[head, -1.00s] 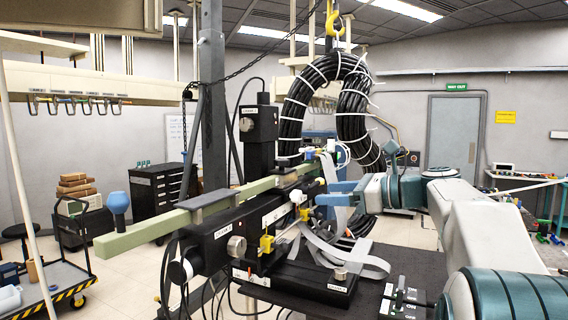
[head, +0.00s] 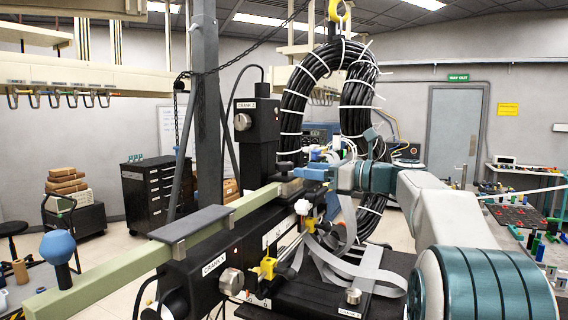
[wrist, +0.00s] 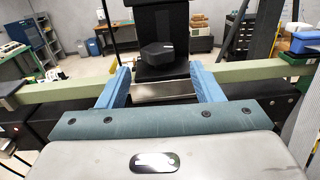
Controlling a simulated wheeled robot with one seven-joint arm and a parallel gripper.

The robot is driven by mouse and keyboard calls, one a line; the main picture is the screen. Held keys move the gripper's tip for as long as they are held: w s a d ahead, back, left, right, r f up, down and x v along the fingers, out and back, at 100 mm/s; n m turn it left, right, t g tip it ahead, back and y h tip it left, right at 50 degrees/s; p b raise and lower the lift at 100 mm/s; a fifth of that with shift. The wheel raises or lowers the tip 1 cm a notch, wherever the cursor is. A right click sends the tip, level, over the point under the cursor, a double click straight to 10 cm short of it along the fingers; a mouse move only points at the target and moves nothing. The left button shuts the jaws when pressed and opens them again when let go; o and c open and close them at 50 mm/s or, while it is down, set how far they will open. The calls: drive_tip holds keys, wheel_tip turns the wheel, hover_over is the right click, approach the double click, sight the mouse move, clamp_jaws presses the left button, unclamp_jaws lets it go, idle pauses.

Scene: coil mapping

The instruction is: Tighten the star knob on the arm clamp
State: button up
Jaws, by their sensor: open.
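In the wrist view a dark lobed knob (wrist: 158,56), likely the star knob, stands on a black block with a bare metal plate (wrist: 163,90) below it. The block sits at the pale green arm (wrist: 252,72), which runs across the view. My gripper (wrist: 164,82) is open, with its blue fingers left and right of the block and the knob beyond, apart from them.
A black cable coil (head: 292,105) hangs from a yellow hook (head: 338,12) close behind my gripper. Below are a white knob (head: 302,207), a yellow clamp (head: 267,267) and loose grey ribbon cable (head: 345,262). A dark post (head: 206,100) stands left.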

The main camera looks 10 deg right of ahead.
sight(285, 163)
drive_tip(key=p+x, duration=0.1)
drive_tip(key=x, duration=0.6)
drive_tip(key=shift+a+p, duration=0.2)
drive_tip(key=shift+p, duration=0.1)
drive_tip(key=c, duration=1)
